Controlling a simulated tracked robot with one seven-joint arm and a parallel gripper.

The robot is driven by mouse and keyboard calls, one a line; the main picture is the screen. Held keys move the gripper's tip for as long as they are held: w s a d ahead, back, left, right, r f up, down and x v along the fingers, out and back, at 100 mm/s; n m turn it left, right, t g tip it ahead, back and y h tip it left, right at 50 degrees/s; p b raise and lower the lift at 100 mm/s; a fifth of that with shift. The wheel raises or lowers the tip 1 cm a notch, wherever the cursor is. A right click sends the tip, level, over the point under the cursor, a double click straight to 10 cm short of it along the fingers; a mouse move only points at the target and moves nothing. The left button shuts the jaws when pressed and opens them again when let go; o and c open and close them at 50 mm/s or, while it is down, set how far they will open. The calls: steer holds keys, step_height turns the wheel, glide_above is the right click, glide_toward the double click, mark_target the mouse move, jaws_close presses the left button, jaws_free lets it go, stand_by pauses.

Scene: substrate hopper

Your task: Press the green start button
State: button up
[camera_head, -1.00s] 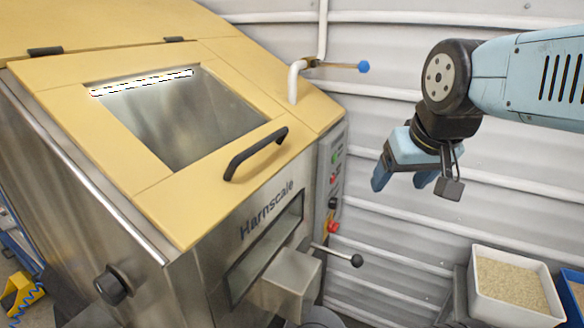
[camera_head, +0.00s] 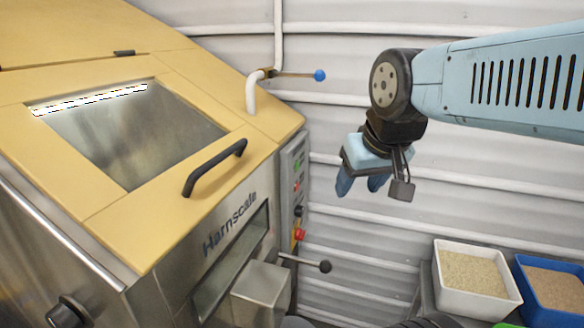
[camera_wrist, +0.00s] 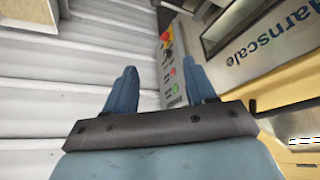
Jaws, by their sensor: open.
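The green start button (camera_head: 297,168) is a small spot on the grey control panel (camera_head: 288,190) at the hopper's right side, seen at a steep angle. In the wrist view the green button (camera_wrist: 175,88) shows between the two fingers, nearer the right one. My gripper (camera_head: 360,188) is open and empty, its blue fingers pointing down, to the right of the panel and apart from it. In the wrist view my gripper (camera_wrist: 160,70) has clear space between its fingertips.
Below the green button are a small red button (camera_wrist: 173,72), a black knob (camera_head: 299,211) and a red emergency stop (camera_head: 299,234). A ball-ended lever (camera_head: 325,266) juts out below the panel. A blue-tipped valve handle (camera_head: 319,75) is above. Bins (camera_head: 440,300) stand lower right.

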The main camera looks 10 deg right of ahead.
jaws_close()
stand_by(0.3)
stand_by(1.1)
